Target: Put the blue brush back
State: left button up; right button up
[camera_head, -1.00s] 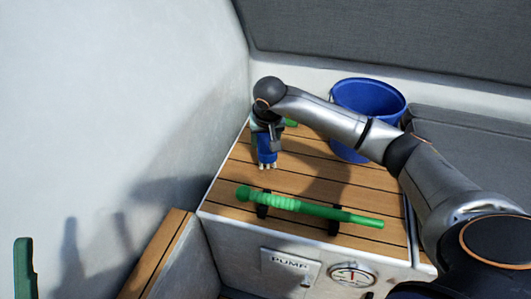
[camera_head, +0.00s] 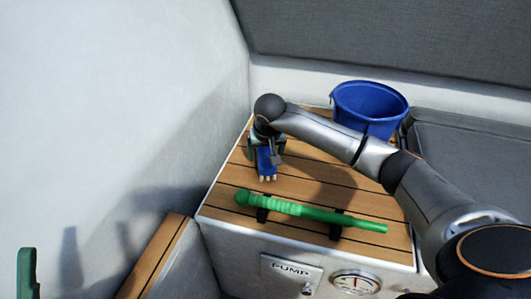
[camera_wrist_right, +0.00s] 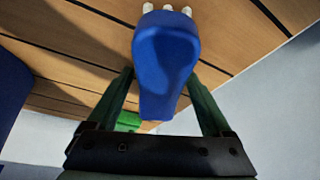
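The blue brush (camera_head: 266,160) hangs with its pale bristles down over the left part of the slatted wooden top (camera_head: 310,188). My right gripper (camera_head: 266,147) is around its upper part from above. In the right wrist view the blue brush (camera_wrist_right: 165,50) sits between the two green fingers of my right gripper (camera_wrist_right: 160,76), whose tips meet its sides. The gripper looks shut on it. I cannot tell whether the bristles touch the wood.
A green pump handle (camera_head: 310,211) lies in black clips along the front of the top. A blue bucket (camera_head: 368,108) stands at the back right. A green block (camera_wrist_right: 128,121) shows behind the brush in the wrist view. A white wall (camera_head: 120,110) rises at left.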

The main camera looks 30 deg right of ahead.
jog(key=shift+o, duration=0.2)
jog(key=shift+r, duration=0.2)
jog(key=p+v, duration=0.4)
jog(key=v, duration=0.7)
jog(key=shift+s+r, duration=0.1)
jog(key=shift+r, duration=0.1)
jog(key=shift+s+a+r, duration=0.1)
jog(key=shift+r, duration=0.1)
pick_arm(q)
jog(key=r, duration=0.4)
jog(key=shift+a+r, duration=0.15)
jog(key=shift+a, duration=0.15)
